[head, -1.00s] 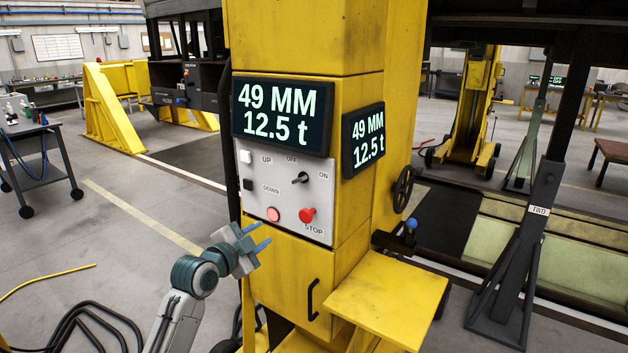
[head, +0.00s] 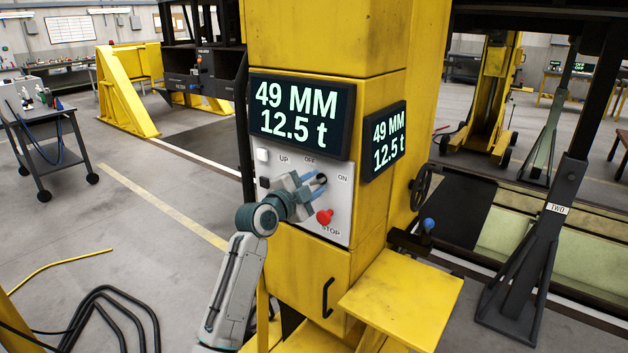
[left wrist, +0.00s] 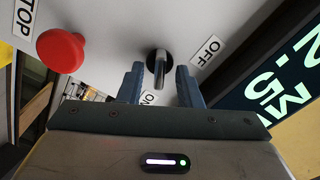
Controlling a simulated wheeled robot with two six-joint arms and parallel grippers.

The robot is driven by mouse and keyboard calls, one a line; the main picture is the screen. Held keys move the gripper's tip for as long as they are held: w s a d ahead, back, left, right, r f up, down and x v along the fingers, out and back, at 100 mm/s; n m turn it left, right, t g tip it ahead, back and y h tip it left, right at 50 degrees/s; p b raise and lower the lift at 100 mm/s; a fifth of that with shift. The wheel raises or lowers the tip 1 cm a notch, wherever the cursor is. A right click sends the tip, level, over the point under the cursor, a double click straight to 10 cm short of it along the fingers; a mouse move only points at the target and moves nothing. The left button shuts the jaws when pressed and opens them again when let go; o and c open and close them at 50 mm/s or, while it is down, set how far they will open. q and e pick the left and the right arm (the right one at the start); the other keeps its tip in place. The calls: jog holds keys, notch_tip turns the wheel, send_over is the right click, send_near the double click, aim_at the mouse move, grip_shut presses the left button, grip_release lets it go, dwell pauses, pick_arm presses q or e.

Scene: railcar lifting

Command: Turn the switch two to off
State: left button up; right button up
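The rotary switch (head: 321,178) is on the grey panel of the yellow lifting column, between the OFF and ON labels. In the left wrist view the dark switch lever (left wrist: 159,68) points down the picture, toward the partly hidden ON label; the OFF label (left wrist: 206,51) is to its upper right. My left gripper (head: 318,186) is at the panel, open, with its blue fingers on either side of the lever. In the left wrist view the gripper (left wrist: 161,72) shows a gap at each side of the lever. My right gripper is not in view.
The red stop button (head: 324,216) is just below the left gripper. The displays (head: 300,115) above read 49 MM and 12.5 t. A yellow shelf (head: 400,295) juts out at lower right. A dark stand (head: 530,235) labelled TWO is farther right. Cables lie at lower left.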

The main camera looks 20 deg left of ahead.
pick_arm(q)
jog(key=shift+w+d, duration=0.1)
grip_shut()
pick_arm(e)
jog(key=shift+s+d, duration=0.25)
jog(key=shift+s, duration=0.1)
